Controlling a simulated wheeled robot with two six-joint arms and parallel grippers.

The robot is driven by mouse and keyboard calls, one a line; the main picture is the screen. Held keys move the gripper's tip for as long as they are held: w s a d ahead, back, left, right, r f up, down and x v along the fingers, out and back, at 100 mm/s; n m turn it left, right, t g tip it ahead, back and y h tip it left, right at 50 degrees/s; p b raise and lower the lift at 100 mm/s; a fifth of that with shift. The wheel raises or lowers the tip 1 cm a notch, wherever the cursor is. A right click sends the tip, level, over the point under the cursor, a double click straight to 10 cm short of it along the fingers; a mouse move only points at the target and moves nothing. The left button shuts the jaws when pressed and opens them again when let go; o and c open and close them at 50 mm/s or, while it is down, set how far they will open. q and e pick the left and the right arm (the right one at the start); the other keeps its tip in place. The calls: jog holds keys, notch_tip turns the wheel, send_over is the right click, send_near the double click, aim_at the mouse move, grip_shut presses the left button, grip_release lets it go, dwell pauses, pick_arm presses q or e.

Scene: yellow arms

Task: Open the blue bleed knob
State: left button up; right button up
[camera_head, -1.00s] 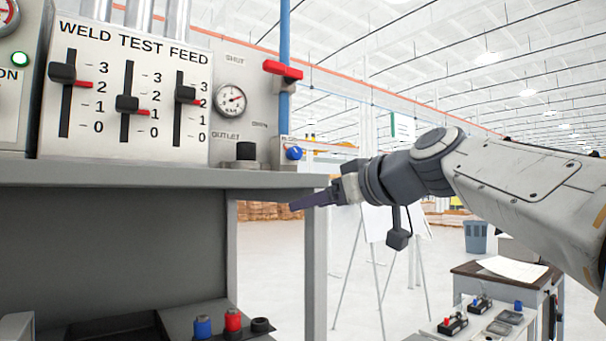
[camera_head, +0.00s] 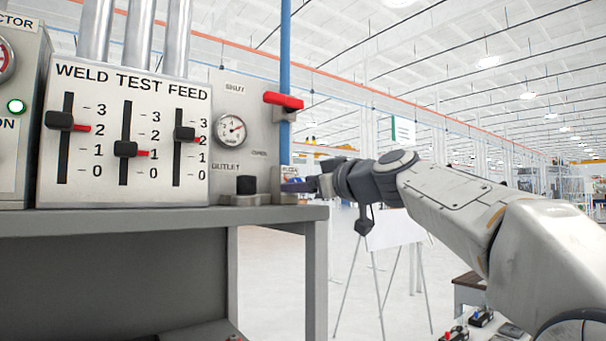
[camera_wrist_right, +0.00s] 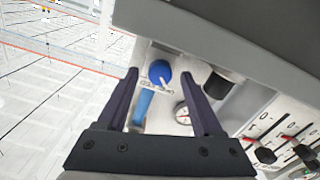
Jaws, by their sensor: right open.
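The blue bleed knob (camera_wrist_right: 159,72) shows in the right wrist view as a round blue knob with a pale mark, on a light panel beside the blue pipe (camera_wrist_right: 143,106). My right gripper (camera_wrist_right: 165,88) is open, with its two dark fingers on either side of the knob in that view. I cannot tell whether a finger touches it. In the head view my right gripper (camera_head: 292,186) is at the right end of the panel, just under a small label, and its fingers largely hide the knob. My left gripper is not in view.
A red lever (camera_head: 283,101) crosses the blue pipe above the knob. A round gauge (camera_head: 230,129) and a black knob (camera_head: 247,186) sit to its left, then a slider panel (camera_head: 127,140). The grey bench (camera_head: 150,221) lies below.

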jog(key=shift+w+a, duration=0.1)
grip_shut()
jog(key=shift+f+m, duration=0.1)
jog(key=shift+m, duration=0.3)
jog(key=m+b, duration=0.1)
jog(key=m, duration=0.6)
jog(key=shift+b, duration=0.3)
jog(key=m, duration=0.5)
jog(key=m+p, duration=0.1)
jog(key=m, duration=0.4)
jog(key=shift+w, duration=0.1)
dwell(0.3)
